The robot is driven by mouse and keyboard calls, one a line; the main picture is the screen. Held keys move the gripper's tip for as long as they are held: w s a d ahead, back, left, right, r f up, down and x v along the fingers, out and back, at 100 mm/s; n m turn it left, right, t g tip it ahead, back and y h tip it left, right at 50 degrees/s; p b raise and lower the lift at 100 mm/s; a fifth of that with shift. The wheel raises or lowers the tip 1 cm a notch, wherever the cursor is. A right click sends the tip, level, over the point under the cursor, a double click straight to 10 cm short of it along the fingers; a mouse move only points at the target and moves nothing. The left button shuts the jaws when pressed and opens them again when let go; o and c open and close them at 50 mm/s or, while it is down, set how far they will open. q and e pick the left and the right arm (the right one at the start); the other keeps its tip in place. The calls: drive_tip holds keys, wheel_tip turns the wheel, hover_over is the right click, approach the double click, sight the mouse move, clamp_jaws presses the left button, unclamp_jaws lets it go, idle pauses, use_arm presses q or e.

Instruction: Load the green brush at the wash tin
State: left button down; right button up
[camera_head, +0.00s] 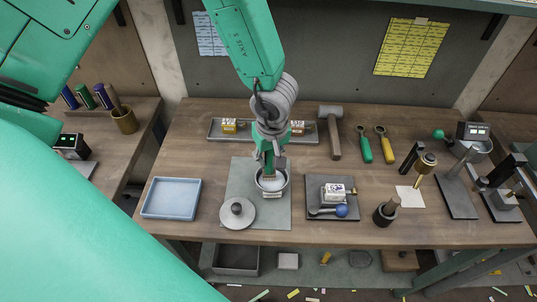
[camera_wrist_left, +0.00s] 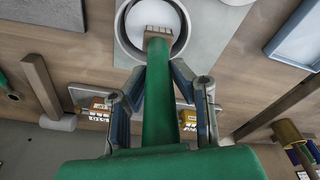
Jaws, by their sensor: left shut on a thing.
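My left gripper (camera_head: 269,166) is shut on the green brush (camera_wrist_left: 158,95), with a finger on each side of the handle. The brush points down, and its pale bristles (camera_wrist_left: 157,33) are over or inside the round mouth of the wash tin (camera_wrist_left: 124,38). In the head view the wash tin (camera_head: 286,186) stands on a grey mat (camera_head: 239,173) and holds pale liquid. I cannot tell how deep the bristles reach. A round grey lid (camera_head: 238,214) lies beside the tin at its front left. My right gripper is not in view.
A blue tray (camera_head: 171,198) lies to the left. A long grey tray (camera_head: 208,134) and a mallet (camera_head: 332,118) lie behind. Bare bench shows between the blue tray and the mat.

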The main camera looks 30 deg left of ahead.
use_arm(q)
drive_tip(key=shift+d+r, duration=0.15)
drive_tip(key=shift+d, duration=0.35)
drive_tip(key=shift+d+r, duration=0.1)
drive_tip(key=shift+d, duration=0.3)
drive_tip(key=shift+a+f, duration=0.2)
drive_tip(key=shift+a, duration=0.6)
drive_tip(key=shift+d+r+p, duration=0.1)
drive_tip(key=shift+d+p, duration=0.2)
drive_tip(key=shift+d, duration=0.4)
drive_tip(key=shift+a, duration=0.6)
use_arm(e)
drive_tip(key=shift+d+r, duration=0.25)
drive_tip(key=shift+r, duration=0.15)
use_arm(q)
drive_tip(key=shift+d, duration=0.15)
drive_tip(key=shift+d, duration=0.3)
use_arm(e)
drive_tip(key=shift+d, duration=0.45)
use_arm(q)
drive_tip(key=shift+a+p, duration=0.35)
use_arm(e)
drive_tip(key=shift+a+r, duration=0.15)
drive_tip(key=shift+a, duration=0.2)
